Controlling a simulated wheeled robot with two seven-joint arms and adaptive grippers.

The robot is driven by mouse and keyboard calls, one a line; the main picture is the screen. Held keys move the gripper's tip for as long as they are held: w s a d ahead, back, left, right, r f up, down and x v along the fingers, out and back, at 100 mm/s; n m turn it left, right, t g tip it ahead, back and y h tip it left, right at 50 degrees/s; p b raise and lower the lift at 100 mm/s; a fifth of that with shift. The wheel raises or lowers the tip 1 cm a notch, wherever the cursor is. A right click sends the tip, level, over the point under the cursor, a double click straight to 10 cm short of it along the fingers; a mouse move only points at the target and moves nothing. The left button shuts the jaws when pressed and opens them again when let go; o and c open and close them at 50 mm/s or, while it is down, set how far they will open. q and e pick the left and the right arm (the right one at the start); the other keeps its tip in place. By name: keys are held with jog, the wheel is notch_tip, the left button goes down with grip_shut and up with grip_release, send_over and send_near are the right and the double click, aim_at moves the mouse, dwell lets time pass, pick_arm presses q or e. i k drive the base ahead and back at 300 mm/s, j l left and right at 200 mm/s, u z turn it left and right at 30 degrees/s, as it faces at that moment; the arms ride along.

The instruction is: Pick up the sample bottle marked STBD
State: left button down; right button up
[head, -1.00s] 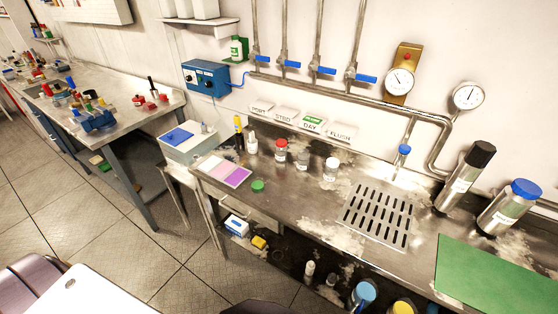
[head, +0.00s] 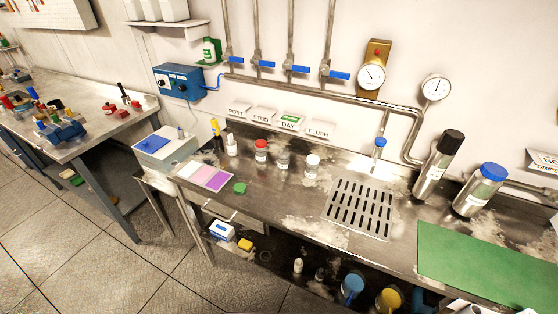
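Several small sample bottles stand on the steel counter (head: 285,193): a red-capped bottle (head: 261,151), a dark-grey or clear one (head: 284,159) and a white-capped bottle (head: 312,167). A slim white bottle (head: 232,145) stands to their left. The writing on these bottles is too small to read, so I cannot tell which is marked STBD. On the wall behind are tags reading PORT (head: 238,109), STBD (head: 263,114), DAY (head: 289,122) and FLUSH (head: 318,129). Neither gripper is in view.
A slotted drain (head: 360,208) and green mat (head: 480,262) lie to the right. Two steel cylinders, one black-capped (head: 438,165) and one blue-capped (head: 479,190), stand behind the mat. Blue-handled valves (head: 298,68) hang above.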

aim_at(284, 158)
jog(key=l+z, duration=0.15)
jog(key=l, duration=1.2)
